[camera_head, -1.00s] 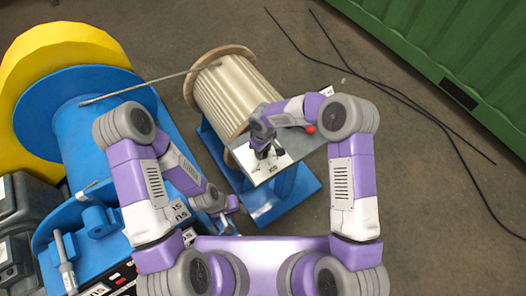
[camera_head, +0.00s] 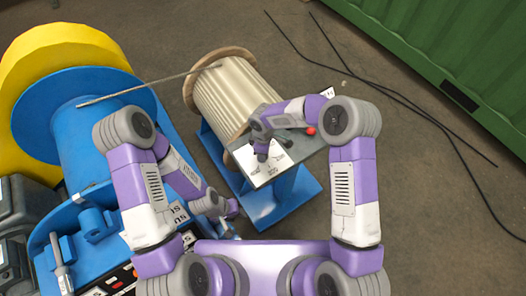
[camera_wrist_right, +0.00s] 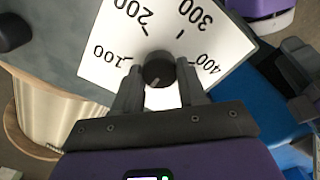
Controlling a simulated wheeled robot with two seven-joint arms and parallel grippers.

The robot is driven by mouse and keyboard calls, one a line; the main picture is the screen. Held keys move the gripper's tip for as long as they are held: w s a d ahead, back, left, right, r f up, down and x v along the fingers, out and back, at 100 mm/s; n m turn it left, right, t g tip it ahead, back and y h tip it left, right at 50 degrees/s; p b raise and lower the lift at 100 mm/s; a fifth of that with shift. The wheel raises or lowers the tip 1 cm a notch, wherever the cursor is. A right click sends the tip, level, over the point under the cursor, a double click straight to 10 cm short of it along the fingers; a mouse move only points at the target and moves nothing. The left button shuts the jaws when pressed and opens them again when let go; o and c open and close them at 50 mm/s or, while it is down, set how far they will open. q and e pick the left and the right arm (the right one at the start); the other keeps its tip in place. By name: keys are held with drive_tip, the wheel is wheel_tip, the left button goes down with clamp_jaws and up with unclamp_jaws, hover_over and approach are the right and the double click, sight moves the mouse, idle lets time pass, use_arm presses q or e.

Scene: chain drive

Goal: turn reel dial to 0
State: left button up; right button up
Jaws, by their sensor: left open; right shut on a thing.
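The reel dial is a black round knob (camera_wrist_right: 158,68) on a white plate marked 100, 200, 300 and 400 (camera_wrist_right: 165,35) in the right wrist view. My right gripper (camera_wrist_right: 160,88) is shut on the knob, with one finger on each side. No 0 mark is visible; the lower part of the scale is hidden by the gripper. I cannot tell clearly where the knob points. In the head view the white plate (camera_head: 243,157) lies on the grey panel, with my right gripper (camera_head: 262,156) over it. My left gripper (camera_head: 234,207) is open and away from the dial.
The panel (camera_head: 290,160), with a red knob (camera_head: 311,131), stands on a blue frame beside a reel (camera_head: 235,95). A blue and yellow winch (camera_head: 75,90) stands at left. A green container (camera_head: 450,45) is at upper right, with cables on the floor.

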drive_tip(key=o, duration=1.1)
drive_tip(key=shift+c, duration=0.2)
wheel_tip(320, 180, up, 8)
drive_tip(key=shift+f+p, duration=0.15)
drive_tip(key=shift+p, duration=0.2)
drive_tip(key=shift+f, duration=0.1)
